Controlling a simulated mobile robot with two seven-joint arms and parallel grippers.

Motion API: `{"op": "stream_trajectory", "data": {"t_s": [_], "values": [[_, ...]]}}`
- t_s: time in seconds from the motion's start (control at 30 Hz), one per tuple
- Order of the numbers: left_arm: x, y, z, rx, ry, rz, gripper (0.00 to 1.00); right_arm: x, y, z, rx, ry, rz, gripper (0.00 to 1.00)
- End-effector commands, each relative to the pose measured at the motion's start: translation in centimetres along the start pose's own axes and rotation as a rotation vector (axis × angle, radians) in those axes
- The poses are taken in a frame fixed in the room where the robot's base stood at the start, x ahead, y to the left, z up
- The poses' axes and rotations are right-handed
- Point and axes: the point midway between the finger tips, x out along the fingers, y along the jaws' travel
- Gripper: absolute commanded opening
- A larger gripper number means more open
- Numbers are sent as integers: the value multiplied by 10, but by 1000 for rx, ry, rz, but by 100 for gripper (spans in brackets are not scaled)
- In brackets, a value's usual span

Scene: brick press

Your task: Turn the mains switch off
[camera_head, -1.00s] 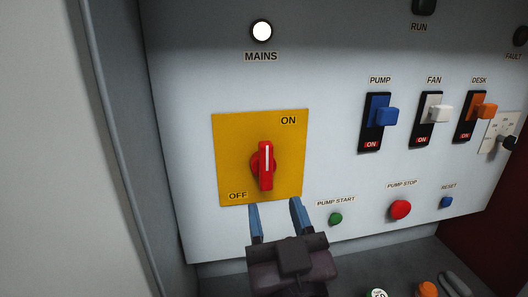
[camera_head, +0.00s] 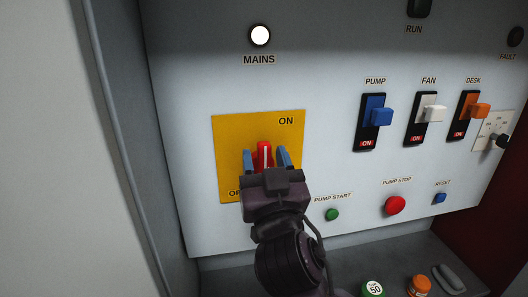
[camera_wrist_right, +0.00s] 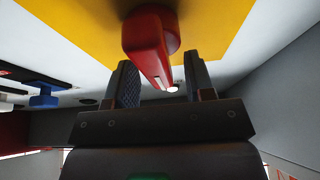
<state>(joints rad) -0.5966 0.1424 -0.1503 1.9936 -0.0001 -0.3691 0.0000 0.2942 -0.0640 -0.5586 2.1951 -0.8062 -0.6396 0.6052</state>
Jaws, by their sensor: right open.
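The mains switch is a red rotary handle (camera_head: 264,154) on a yellow plate (camera_head: 228,150) marked ON at the top right and OFF at the lower left. The handle stands roughly upright; my gripper hides its lower part. The MAINS lamp (camera_head: 260,36) above glows white. My right gripper (camera_head: 266,158) is open, with one blue finger on each side of the handle. In the right wrist view the red handle (camera_wrist_right: 150,45) projects toward the gap between the open fingers (camera_wrist_right: 163,85); I cannot tell whether they touch it. My left gripper is not in view.
To the right are the blue PUMP switch (camera_head: 376,112), the white FAN switch (camera_head: 428,114) and the orange DESK switch (camera_head: 475,112). Below are a green PUMP START button (camera_head: 331,214) and a red PUMP STOP button (camera_head: 395,205). A cabinet side wall (camera_head: 130,150) stands at the left.

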Motion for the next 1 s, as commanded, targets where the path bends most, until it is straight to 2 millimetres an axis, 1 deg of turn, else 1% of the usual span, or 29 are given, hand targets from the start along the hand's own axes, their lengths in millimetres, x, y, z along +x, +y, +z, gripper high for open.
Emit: {"op": "stream_trajectory", "data": {"t_s": [0.1, 0.2, 0.47, 0.7, 1.0], "values": [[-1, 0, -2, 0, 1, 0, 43, 8, 0, -1, -1, 1, 0, 49], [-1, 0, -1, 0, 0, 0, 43, 11, 0, 0, -1, 0, 1, 49], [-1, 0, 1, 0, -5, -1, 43, 11, 0, 0, 0, 0, 1, 49], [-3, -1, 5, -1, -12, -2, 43, 11, 0, 0, 0, -1, 1, 13], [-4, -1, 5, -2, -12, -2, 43, 11, 0, 2, -3, -6, 0, 11]]}}
